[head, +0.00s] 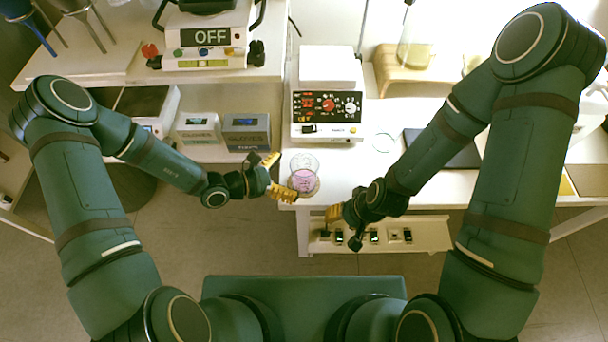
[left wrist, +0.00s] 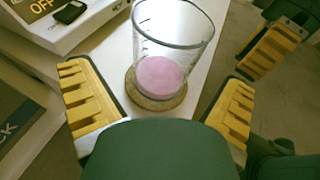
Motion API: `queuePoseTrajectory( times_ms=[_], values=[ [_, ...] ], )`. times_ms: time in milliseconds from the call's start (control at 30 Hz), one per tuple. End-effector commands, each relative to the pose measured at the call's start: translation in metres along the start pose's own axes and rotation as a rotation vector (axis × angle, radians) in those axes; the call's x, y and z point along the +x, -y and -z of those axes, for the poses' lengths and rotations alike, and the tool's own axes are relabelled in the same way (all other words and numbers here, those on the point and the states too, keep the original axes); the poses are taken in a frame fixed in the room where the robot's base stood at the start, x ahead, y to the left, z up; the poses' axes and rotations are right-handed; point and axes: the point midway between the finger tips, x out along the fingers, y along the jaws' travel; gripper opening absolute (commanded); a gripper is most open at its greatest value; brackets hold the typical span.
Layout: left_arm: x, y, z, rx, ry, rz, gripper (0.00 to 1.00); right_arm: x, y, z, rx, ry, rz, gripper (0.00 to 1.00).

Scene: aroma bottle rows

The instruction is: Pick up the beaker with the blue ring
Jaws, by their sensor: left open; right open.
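A clear glass beaker (head: 304,176) with pink contents stands near the table's front edge in the head view. In the left wrist view the same beaker (left wrist: 168,60) stands upright on a round brown coaster (left wrist: 157,103); its rim looks dark grey-blue. My left gripper (head: 279,176) is open just left of the beaker. In the left wrist view its yellow fingers (left wrist: 165,103) are spread to either side, with the beaker ahead between them, not gripped. My right gripper (head: 342,214) is empty at the table's front edge, right of the beaker.
A white stirrer device with knobs (head: 327,108) stands behind the beaker. Two glove boxes (head: 246,132) are left of it on a lower shelf. A dark flat plate (head: 440,148) lies to the right. Below the table edge is a shelf with small switches (head: 374,236).

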Motion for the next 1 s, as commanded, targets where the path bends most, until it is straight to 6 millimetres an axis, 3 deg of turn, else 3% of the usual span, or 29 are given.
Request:
queuePoseTrajectory(
  times_ms=[300, 633, 667, 833, 867, 1000],
  values=[
    [0.042, 0.006, 0.01, 0.0, 0.002, 0.003, 1.0, 0.01, -0.004, 0.0, -0.001, -0.003, 0.0, 0.47],
    [0.049, 0.005, 0.009, 0.0, 0.0, 0.001, 1.0, 0.01, -0.004, 0.001, -0.001, -0.004, 0.0, 0.47],
    [0.049, 0.005, 0.009, 0.0, 0.0, 0.001, 0.93, 0.01, -0.004, 0.001, -0.001, -0.004, 0.0, 0.47],
    [0.049, 0.005, 0.009, 0.0, 0.0, 0.002, 0.33, 0.01, -0.004, 0.001, -0.001, -0.004, 0.0, 0.47],
    [0.049, 0.005, 0.009, 0.0, 0.0, 0.001, 0.28, 0.01, -0.004, 0.001, -0.001, -0.004, 0.0, 0.47],
    [0.049, 0.005, 0.009, 0.001, 0.001, 0.002, 0.28, 0.01, -0.004, 0.001, -0.001, -0.004, 0.0, 0.47]
  ],
)
